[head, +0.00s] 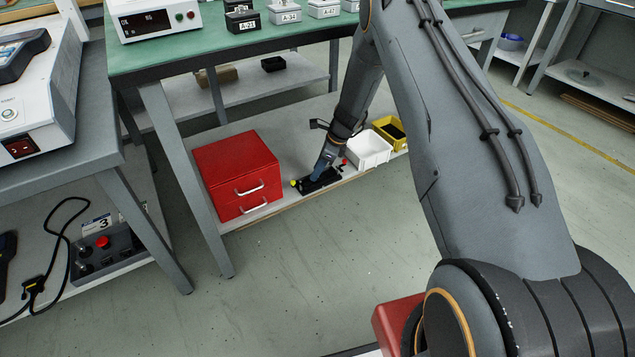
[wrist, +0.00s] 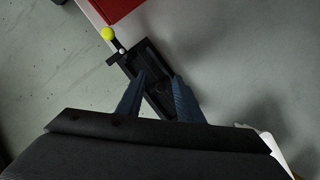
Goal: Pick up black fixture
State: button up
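The black fixture (head: 309,187) lies on the lower shelf of the green-topped bench, between the red drawer box and the white bin. It is a flat, tray-like piece with a yellow ball knob at one end and a red part near the other end in the head view. In the wrist view the fixture (wrist: 137,58) lies at a slant. My gripper (head: 321,174) reaches down over it. In the wrist view its two blue fingers (wrist: 158,77) are apart, with part of the fixture between and below them. Contact cannot be told. The fixture's near end is partly hidden.
The red drawer box (head: 237,172) stands close on the left. A white bin (head: 367,152) and a yellow bin (head: 391,133) stand close on the right. The bench top (head: 210,52) is above the shelf, and a bench leg (head: 185,175) stands left. The floor in front is clear.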

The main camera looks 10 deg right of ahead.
jog(key=shift+r, duration=0.1)
jog(key=shift+c, duration=0.4)
grip_shut()
dwell(0.8)
